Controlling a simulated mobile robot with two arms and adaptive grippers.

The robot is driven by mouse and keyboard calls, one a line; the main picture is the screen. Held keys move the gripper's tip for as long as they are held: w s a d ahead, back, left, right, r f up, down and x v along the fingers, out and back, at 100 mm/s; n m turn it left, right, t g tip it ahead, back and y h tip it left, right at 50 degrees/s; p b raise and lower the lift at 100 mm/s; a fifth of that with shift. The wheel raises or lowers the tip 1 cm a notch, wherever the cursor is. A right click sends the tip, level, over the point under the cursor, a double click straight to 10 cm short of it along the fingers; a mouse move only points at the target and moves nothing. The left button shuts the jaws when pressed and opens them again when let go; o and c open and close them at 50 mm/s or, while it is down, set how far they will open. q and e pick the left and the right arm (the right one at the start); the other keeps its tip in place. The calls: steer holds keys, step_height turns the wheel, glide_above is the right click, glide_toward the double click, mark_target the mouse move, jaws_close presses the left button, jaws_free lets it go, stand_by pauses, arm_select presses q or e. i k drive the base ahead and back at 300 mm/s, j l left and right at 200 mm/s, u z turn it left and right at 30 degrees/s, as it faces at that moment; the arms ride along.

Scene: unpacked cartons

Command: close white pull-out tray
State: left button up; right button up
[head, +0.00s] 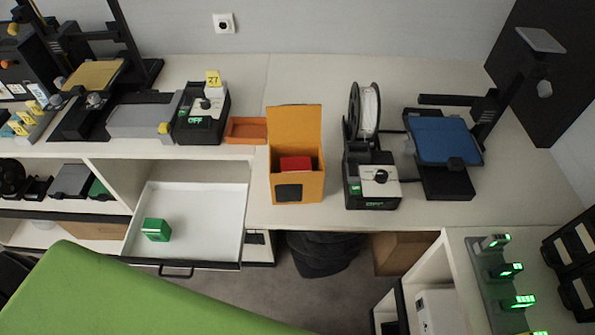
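The white pull-out tray (210,242) is a drawer under the worktop at the left, and it is pulled out so that its inside shows. A small green box (156,230) sits in its front left part. A dark handle (176,272) is on the tray's front edge. Neither of my grippers shows in the head view.
A large lime-green surface (130,300) lies in front of the tray, close to its front edge. On the white worktop (350,220) stand an orange carton (297,150) with a red item inside and two printer-like machines. A dark bag (322,252) is under the worktop.

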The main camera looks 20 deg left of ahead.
mark_target(206, 221)
steer(key=u, duration=1.85)
